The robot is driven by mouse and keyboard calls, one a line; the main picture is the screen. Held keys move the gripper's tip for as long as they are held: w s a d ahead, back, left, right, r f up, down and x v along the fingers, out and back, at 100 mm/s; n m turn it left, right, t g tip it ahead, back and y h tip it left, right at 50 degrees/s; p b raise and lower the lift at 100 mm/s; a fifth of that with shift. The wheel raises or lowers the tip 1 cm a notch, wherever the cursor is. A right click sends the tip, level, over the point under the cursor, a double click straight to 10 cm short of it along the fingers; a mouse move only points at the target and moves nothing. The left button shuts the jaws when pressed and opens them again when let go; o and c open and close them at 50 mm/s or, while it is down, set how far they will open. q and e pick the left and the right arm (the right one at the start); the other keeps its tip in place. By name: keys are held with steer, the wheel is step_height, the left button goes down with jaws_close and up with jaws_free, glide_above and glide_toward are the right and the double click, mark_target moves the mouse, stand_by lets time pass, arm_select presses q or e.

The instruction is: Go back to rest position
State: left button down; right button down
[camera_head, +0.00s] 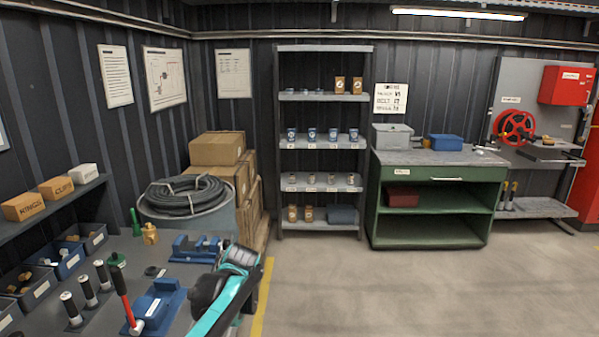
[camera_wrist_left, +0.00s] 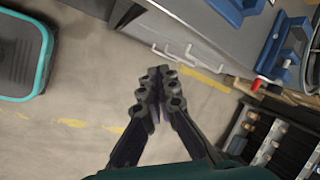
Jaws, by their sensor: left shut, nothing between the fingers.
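My left arm (camera_head: 222,300), teal and black, comes in at the bottom of the head view, beside the right edge of the workbench. In the left wrist view my left gripper (camera_wrist_left: 155,98) is shut, with its fingers together and nothing between them. It hangs over the bare floor beside the bench front. I cannot make out its fingertips in the head view. My right gripper is in neither view.
The workbench (camera_head: 125,250) holds blue fixtures (camera_head: 155,300), a red-handled hammer (camera_head: 122,295) and bins. A hose drum (camera_head: 185,222), cartons (camera_head: 217,149), shelf rack (camera_head: 323,48) and green cabinet (camera_head: 437,235) stand behind. The floor (camera_head: 400,295) at right is clear.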

arm_select(q)
steer(key=s+d+f+n+t+h, duration=0.1)
steer(key=s+n, duration=0.4)
steer(key=s, duration=0.7)
steer(key=s+d+f+n+t+h, duration=0.2)
steer(key=s+n, duration=0.3)
steer(key=s, duration=0.7)
steer(key=shift+t+h, duration=0.5)
steer(key=shift+h, duration=0.1)
steer(key=shift+s+f, duration=0.1)
